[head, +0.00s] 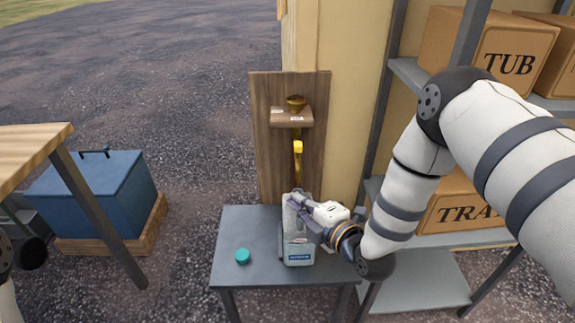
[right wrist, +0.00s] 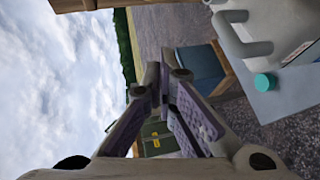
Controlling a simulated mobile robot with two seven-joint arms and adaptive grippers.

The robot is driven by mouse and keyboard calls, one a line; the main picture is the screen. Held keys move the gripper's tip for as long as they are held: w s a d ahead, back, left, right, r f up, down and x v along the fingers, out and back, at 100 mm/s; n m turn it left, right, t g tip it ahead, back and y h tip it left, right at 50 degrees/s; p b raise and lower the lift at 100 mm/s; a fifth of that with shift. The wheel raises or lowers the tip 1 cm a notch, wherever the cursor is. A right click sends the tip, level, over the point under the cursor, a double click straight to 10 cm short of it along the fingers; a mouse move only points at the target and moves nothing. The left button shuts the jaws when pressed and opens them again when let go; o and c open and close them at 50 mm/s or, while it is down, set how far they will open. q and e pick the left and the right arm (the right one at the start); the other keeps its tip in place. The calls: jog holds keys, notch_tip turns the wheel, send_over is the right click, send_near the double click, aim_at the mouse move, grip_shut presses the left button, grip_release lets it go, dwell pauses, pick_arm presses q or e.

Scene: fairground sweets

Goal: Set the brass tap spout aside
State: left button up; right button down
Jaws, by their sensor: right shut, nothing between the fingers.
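A brass-coloured upright piece with a bright yellow block (head: 298,147), which looks like the tap spout, stands against the wooden backboard (head: 265,135), below a small wooden ledge. Its lower end is hidden behind the jug and gripper. Only a bit of my left arm shows.
A brass cup (head: 295,103) sits on the ledge (head: 291,119). A teal cap (head: 242,256) lies on the grey table (head: 235,225), left of the jug; the table around it is clear. Shelves with cardboard boxes (head: 515,55) stand right. A blue cooler (head: 95,195) stands left.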

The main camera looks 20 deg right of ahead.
pick_arm(q)
jog(key=shift+s+f, duration=0.2)
jog(key=shift+f, duration=0.1)
pick_arm(e)
jog(key=w+r+n+t, duration=0.2)
jog(key=w+r, duration=0.1)
jog(key=shift+w+r+n+y, duration=0.15)
jog(key=shift+r+n+y, duration=0.15)
jog(key=shift+n, duration=0.1)
pick_arm(q)
jog(key=shift+a, duration=0.1)
pick_arm(e)
jog(key=f+b+x, duration=0.1)
jog(key=b+x, duration=0.1)
jog(key=x, duration=0.8)
pick_arm(q)
jog(key=shift+s+f+g, duration=0.4)
jog(key=shift+s+f, duration=0.4)
jog(key=shift+f, duration=0.05)
pick_arm(e)
jog(key=d, duration=0.1)
jog(key=d+r, duration=0.1)
jog(key=d, duration=0.2)
jog(key=shift+r, duration=0.25)
